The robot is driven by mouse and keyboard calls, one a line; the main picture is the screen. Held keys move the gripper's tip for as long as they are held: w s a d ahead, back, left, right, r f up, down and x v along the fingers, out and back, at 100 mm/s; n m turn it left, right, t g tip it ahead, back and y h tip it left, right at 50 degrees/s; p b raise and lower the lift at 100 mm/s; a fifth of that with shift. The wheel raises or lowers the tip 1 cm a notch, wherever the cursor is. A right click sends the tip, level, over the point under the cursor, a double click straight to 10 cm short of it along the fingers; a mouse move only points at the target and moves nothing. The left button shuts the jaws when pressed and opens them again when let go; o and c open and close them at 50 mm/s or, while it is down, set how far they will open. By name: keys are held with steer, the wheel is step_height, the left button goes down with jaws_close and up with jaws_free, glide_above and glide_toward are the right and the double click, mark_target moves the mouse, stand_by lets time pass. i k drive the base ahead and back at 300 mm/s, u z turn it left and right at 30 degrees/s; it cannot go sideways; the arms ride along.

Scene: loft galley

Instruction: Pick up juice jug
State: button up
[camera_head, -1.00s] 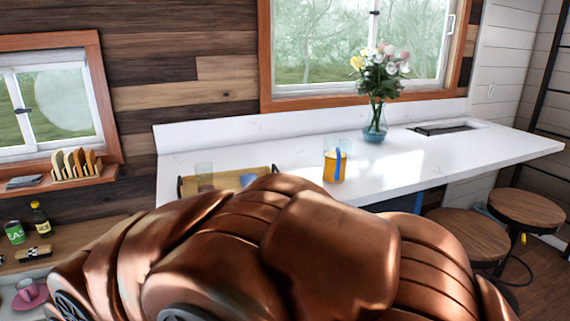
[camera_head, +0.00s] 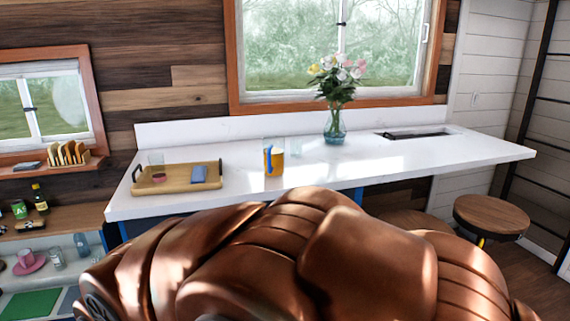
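The juice jug (camera_head: 274,161) stands upright on the white counter (camera_head: 400,160), right of a wooden tray. It looks like a clear vessel with orange juice and a blue handle or strip on its front. My copper-coloured arm fills the lower middle of the view, below and in front of the counter. My gripper is not visible in this view, so its fingers and what they may hold are hidden.
A wooden tray (camera_head: 178,180) with dark handles holds a glass and a blue item. A flower vase (camera_head: 335,124) stands behind the jug to the right. Glasses stand close by the jug. Stools (camera_head: 491,216) stand at the right.

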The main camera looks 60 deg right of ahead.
mark_target(273, 145)
steer(key=z, duration=1.25)
